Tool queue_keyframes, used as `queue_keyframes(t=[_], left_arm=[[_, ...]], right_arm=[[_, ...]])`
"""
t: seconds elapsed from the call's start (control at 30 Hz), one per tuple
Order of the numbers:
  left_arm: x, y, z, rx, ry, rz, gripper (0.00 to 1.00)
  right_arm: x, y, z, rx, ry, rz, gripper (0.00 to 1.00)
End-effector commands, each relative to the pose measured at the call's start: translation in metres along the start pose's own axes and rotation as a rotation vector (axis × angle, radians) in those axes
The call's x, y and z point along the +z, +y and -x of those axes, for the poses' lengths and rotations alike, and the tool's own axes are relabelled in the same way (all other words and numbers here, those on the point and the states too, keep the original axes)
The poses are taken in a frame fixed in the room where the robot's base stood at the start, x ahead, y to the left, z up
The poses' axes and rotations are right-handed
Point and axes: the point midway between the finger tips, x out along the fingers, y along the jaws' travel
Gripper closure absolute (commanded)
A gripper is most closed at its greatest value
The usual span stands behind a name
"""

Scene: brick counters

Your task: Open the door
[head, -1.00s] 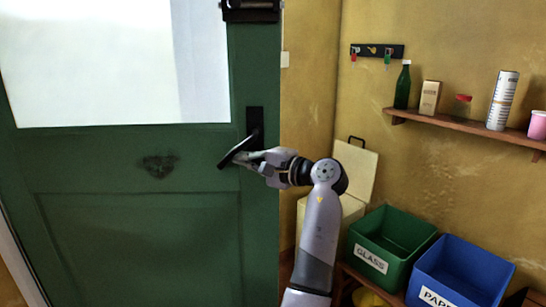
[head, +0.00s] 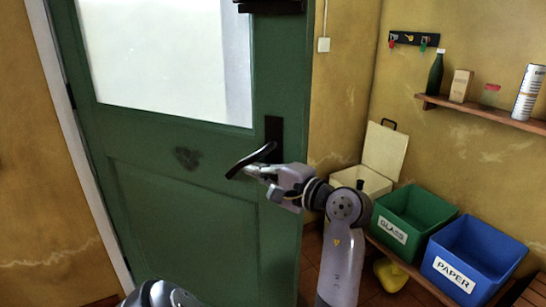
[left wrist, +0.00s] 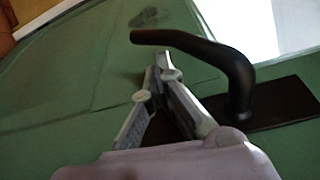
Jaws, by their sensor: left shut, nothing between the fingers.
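The green door (head: 210,220) has a pale glass pane and fills the left and middle of the head view. Its black lever handle (head: 250,160) sits on a dark plate near the door's right edge and slants down to the left. My left gripper (head: 250,170) is at the lever, just under it in the picture. In the left wrist view, the fingers (left wrist: 162,62) are shut with nothing between them, and the handle (left wrist: 195,45) arches past the fingertips. I cannot tell whether they touch it. My right gripper is not in view.
A green GLASS bin (head: 412,215) and a blue PAPER bin (head: 470,262) stand right of the door, near a cream bin with its lid raised (head: 384,152). A white frame (head: 92,180) runs along the door's left side.

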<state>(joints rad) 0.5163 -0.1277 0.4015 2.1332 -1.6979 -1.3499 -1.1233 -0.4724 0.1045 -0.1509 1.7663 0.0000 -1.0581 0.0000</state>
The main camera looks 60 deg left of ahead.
Motion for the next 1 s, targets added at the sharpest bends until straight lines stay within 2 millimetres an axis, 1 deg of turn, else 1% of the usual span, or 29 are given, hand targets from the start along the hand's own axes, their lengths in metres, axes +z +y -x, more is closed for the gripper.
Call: queue_keyframes(t=[0.03,0.13,0.3,0.77,0.87,0.97,1.0], left_arm=[[0.007,0.0,0.002,0.0,0.003,-0.001,1.0],[0.019,0.002,0.004,-0.001,0.002,-0.001,1.0],[0.029,0.004,0.005,-0.001,0.002,-0.001,1.0],[0.031,0.004,0.005,0.0,0.001,-0.001,1.0],[0.031,0.0,0.006,0.0,0.001,0.001,1.0],[0.033,-0.013,0.006,0.0,0.001,0.005,1.0],[0.034,-0.02,0.007,0.001,0.001,0.007,1.0]], right_arm=[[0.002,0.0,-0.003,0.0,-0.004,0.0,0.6],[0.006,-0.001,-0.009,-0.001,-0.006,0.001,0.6],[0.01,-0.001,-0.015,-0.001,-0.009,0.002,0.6],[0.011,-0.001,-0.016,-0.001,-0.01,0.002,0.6],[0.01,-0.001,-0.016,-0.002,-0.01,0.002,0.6],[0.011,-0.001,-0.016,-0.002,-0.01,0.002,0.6],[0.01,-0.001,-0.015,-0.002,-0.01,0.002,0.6]])
